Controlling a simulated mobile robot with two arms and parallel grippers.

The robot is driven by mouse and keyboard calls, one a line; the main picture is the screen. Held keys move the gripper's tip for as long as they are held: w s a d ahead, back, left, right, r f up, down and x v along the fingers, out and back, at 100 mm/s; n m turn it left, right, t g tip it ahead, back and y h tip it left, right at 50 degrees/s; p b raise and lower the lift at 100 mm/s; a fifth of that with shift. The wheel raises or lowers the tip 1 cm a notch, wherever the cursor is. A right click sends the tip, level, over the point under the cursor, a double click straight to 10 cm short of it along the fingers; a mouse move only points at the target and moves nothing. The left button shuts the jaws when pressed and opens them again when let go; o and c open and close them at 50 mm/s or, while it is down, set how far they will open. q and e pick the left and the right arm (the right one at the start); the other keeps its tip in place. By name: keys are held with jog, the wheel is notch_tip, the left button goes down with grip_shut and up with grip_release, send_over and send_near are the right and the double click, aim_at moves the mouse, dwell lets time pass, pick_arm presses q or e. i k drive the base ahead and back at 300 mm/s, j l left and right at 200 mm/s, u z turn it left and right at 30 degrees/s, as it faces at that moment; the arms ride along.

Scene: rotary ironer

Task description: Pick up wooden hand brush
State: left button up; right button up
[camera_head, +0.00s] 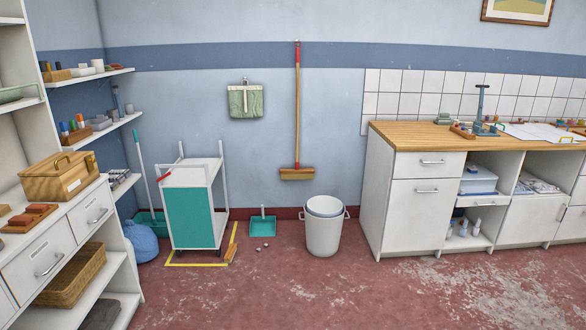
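A small wooden hand brush (231,252) appears to be on the red floor, at the front right corner of the white and teal cart (190,212). It is small in the picture, so its bristles and exact tilt are hard to make out. It lies close to the yellow floor marking (196,265) around the cart. A teal dustpan (262,225) is to its right, against the wall base. Neither of my grippers is in view.
A white bin (324,232) stands right of the dustpan, below a hanging broom (297,172). Small debris (262,246) lies near the brush. White shelving (60,255) stands at left, a wood-topped counter (420,134) at right. The floor in front is clear.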

aim_at(232, 248)
jog(key=i+l, duration=0.1)
jog(key=i, duration=1.45)
jog(key=i+l+u, duration=0.1)
jog(key=i, duration=0.7)
jog(key=i+l+u, duration=0.2)
jog(key=i, duration=0.2)
jog(key=i+l+u, duration=0.25)
jog(key=i+j, duration=0.1)
